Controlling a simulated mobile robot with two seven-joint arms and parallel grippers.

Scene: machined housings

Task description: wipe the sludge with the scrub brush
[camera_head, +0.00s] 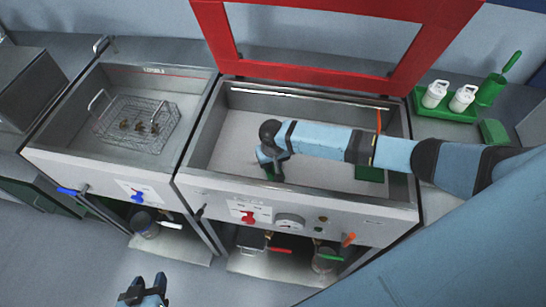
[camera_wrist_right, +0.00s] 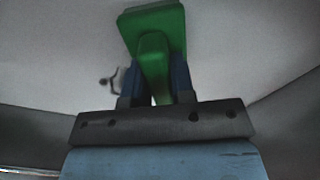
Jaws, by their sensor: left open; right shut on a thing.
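My right gripper (camera_head: 272,165) is inside the middle basin (camera_head: 222,140) and is shut on the handle of a green scrub brush. In the right wrist view, the scrub brush (camera_wrist_right: 155,20) sticks out from between the fingers toward the pale basin floor. I cannot tell whether it touches the floor. A small dark curved mark (camera_wrist_right: 109,81) shows on the floor left of the brush; I cannot tell if it is sludge. My arm hides part of the basin. My left gripper (camera_head: 143,292) is open and empty at the bottom left, in front of the machines.
A red-framed lid (camera_head: 215,35) stands open behind the basin. A green block (camera_head: 369,174) sits at its right end. The left basin holds a wire basket (camera_head: 118,145) with small parts. A green tray (camera_head: 425,112) with white bottles stands at the right.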

